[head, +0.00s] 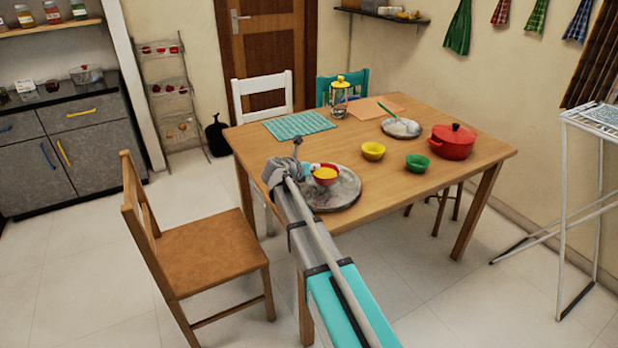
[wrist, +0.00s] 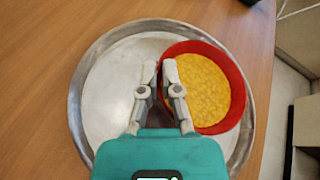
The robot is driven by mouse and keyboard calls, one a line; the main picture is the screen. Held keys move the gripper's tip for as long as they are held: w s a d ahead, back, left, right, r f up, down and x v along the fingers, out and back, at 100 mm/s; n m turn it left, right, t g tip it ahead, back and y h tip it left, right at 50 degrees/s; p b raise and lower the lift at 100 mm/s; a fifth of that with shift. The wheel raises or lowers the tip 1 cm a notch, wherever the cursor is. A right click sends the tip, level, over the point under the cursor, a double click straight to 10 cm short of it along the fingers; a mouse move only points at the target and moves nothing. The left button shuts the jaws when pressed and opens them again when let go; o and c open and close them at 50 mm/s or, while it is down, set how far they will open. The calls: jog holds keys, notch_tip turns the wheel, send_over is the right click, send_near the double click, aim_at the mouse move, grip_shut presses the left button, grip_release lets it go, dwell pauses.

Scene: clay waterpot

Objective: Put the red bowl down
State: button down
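The red bowl (head: 326,181) holds yellow food and is level over the round metal tray (head: 345,196) at the table's near edge. In the wrist view the red bowl (wrist: 238,108) is over the right part of the tray (wrist: 108,95). My gripper (wrist: 159,68) has its fingers close together on either side of the bowl's left wall, pinching the rim. In the head view my gripper (head: 312,168) is at the bowl's left side. I cannot tell whether the bowl's base touches the tray.
On the wooden table (head: 290,150) stand a yellow bowl (head: 373,151), a green bowl (head: 417,163), a red pot (head: 453,142), a plate (head: 402,128) and a glass dispenser (head: 339,98). A wooden chair (head: 205,250) is at the left. The tray's left part is bare.

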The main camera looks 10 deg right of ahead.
jog(key=shift+w+a+f+b, duration=0.1)
jog(key=shift+w+f+b, duration=0.2)
jog(key=shift+f, duration=0.25)
jog(key=shift+s+f+b, duration=0.1)
jog(key=shift+f+b, duration=1.15)
jog(key=c, duration=0.8)
grip_release()
jog(key=shift+s+a+r+p, duration=0.3)
jog(key=shift+s+a+r, duration=0.05)
jog(key=p+v, duration=0.4)
jog(key=v, duration=0.7)
jog(key=shift+d, duration=0.1)
